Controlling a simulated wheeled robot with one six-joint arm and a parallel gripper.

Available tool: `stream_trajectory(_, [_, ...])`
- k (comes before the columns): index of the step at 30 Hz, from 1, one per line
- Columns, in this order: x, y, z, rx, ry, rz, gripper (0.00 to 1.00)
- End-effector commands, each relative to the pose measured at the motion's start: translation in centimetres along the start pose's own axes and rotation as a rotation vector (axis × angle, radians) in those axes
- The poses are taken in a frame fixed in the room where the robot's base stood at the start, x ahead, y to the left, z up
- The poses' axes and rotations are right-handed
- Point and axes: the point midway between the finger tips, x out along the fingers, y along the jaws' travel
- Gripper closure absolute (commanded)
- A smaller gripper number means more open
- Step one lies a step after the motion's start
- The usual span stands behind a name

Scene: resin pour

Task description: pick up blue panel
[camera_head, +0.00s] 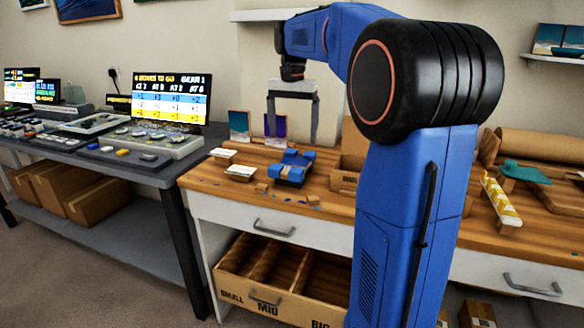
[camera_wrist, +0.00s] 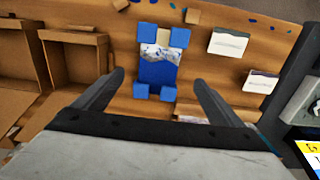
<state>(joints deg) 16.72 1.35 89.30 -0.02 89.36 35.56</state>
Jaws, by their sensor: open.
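A blue panel (camera_head: 292,168) with blue corner blocks lies on the wooden worktop, below and in front of my gripper. In the wrist view the panel (camera_wrist: 158,73) shows a plain blue part and a white-and-blue patterned part, centred between my fingers in the picture. My gripper (camera_head: 292,125) is open and empty, held above the worktop with fingers pointing down. Its fingers also show in the wrist view (camera_wrist: 158,78), apart from the panel. A dark blue-purple panel (camera_head: 275,127) stands upright at the back, partly behind a finger.
A beach picture (camera_head: 239,126) stands at the back. White cards on blocks (camera_head: 240,172) lie left of the blue panel. Open cardboard boxes (camera_wrist: 74,58) stand beside it. A striped yellow piece (camera_head: 500,202) and teal cloth (camera_head: 526,172) lie right. A grey table with a screen (camera_head: 172,97) is left.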

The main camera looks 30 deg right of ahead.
Motion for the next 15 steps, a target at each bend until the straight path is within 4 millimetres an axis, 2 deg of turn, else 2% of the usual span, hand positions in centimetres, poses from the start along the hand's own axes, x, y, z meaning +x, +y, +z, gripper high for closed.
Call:
stream_trajectory(3, [2.0, 0.1, 0.1, 0.0, -0.002, 0.001, 0.09])
stream_trajectory(6, [3.2, 0.0, 0.0, 0.0, -0.001, 0.001, 0.09])
stream_trajectory(15, [5.2, 0.1, 0.0, 0.0, -0.002, 0.001, 0.09])
